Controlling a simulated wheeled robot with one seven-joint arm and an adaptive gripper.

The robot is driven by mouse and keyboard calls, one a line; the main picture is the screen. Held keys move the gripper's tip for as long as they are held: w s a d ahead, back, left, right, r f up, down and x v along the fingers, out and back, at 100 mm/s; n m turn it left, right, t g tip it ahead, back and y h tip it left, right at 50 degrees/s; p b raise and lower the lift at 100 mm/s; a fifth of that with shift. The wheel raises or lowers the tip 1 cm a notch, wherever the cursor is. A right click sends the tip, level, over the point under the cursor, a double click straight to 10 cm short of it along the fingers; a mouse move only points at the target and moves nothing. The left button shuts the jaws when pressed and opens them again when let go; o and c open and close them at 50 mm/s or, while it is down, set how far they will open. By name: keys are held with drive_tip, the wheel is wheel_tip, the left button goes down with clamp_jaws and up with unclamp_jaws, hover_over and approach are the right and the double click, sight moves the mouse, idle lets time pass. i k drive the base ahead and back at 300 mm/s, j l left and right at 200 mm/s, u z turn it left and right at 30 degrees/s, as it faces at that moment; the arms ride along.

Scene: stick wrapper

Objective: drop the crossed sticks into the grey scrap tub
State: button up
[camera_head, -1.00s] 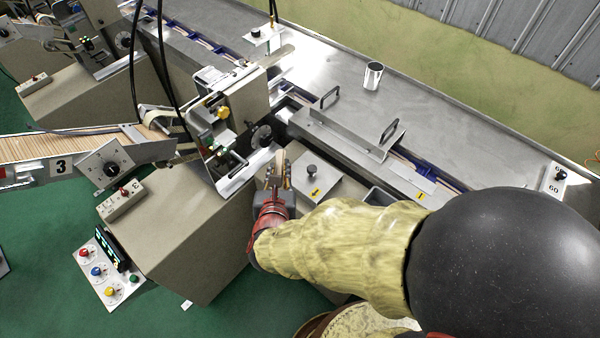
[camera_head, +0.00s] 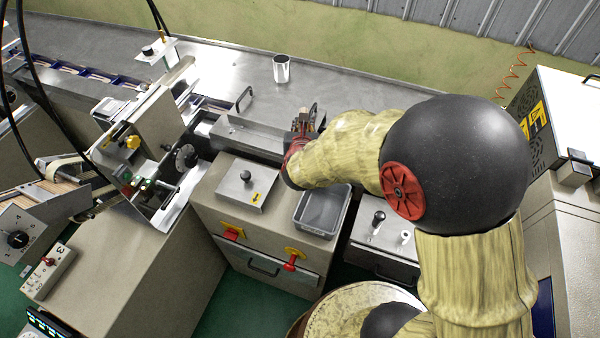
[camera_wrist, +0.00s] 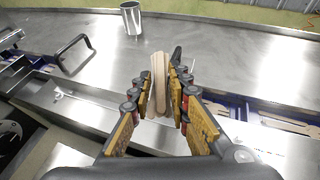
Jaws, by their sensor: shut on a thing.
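My gripper (camera_head: 306,120) is shut on the wooden sticks (camera_wrist: 158,72), which stand up between its fingers in the wrist view. At least two pale sticks show side by side there; their crossing is hard to make out. In the head view the gripper is above the metal channel, behind the tub, and the sticks are too small to tell apart. The grey scrap tub (camera_head: 342,213) is open-topped and sits at the front right of the beige cabinet. The part of its inside that shows looks empty. The tub is not in the wrist view.
A metal cup (camera_head: 281,69) stands on the steel table behind the channel; it also shows in the wrist view (camera_wrist: 131,18). A raised handle (camera_head: 243,98) stands left of my gripper. A plate with a black knob (camera_head: 246,176) lies left of the tub. More sticks (camera_wrist: 290,124) lie in the blue channel.

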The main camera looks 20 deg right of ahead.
sight(328, 215)
drive_tip(key=z, duration=1.25)
drive_tip(key=k+j+z, duration=0.25)
drive_tip(key=k+z, duration=0.15)
drive_tip(key=k, duration=0.1)
